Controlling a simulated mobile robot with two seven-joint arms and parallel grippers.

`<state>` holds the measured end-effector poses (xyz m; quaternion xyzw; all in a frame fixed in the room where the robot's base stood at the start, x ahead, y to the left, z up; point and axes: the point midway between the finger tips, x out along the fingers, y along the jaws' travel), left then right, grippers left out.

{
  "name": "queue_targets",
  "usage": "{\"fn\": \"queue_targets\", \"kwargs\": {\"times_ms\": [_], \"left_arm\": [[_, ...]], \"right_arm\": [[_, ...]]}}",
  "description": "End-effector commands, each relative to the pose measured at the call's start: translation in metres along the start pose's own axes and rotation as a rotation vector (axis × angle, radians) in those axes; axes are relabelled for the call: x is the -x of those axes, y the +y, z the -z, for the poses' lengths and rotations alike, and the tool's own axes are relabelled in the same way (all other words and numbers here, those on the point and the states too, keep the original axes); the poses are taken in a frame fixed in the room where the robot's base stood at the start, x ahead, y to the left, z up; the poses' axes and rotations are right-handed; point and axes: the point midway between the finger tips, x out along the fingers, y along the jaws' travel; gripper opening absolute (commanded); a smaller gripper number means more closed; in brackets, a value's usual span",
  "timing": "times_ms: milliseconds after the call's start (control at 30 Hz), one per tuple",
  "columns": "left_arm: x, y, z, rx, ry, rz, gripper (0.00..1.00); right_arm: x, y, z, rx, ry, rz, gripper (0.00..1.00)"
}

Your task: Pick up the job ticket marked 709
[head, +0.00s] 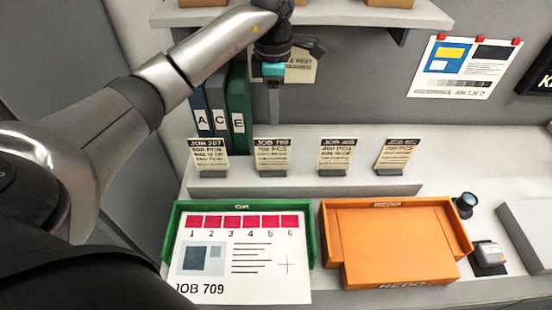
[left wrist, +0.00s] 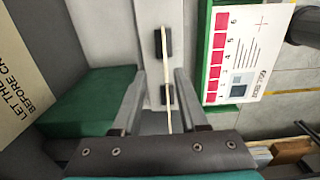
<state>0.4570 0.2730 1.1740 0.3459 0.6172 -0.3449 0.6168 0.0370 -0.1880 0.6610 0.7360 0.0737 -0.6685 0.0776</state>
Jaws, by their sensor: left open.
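The job ticket marked 709 (head: 272,155) is a cream card standing upright in a small dark holder on the grey ledge, second from the left in a row of tickets. My left gripper (head: 274,118) is above it in the head view, pointing down, empty. In the left wrist view my left gripper (left wrist: 160,72) has its fingers apart. A thin cream card (left wrist: 166,75) shows edge-on in the gap between them, with dark holder parts beside it; its print cannot be read there. I cannot tell how far below the fingers it is. My right gripper is not in view.
Other tickets stand beside it: one left (head: 209,154), two right (head: 336,154) (head: 396,155). Binders (head: 237,110) stand behind on the left. In front are a green tray (head: 170,232) with a JOB 709 sheet (head: 240,272) and an orange redo tray (head: 390,245). A shelf (head: 340,14) hangs above.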

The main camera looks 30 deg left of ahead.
Motion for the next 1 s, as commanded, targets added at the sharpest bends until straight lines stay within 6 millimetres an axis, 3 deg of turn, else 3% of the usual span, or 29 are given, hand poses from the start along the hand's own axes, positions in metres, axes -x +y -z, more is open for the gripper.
{"fn": "queue_targets", "kwargs": {"times_ms": [133,300,533,833,1000], "left_arm": [[-0.033,-0.002,0.000,0.000,0.000,0.006,0.42],[-0.059,-0.001,-0.001,0.000,-0.001,0.004,0.42],[-0.073,-0.003,0.000,0.000,-0.001,0.003,0.42],[-0.111,-0.009,0.003,0.001,-0.001,0.005,0.42],[-0.120,-0.008,0.003,0.000,-0.001,0.001,0.42]], "right_arm": [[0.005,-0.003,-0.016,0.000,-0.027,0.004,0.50],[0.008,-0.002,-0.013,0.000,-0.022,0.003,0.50],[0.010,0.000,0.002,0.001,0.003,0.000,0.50],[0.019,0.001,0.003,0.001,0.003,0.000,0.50],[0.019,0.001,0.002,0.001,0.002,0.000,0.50]]}}
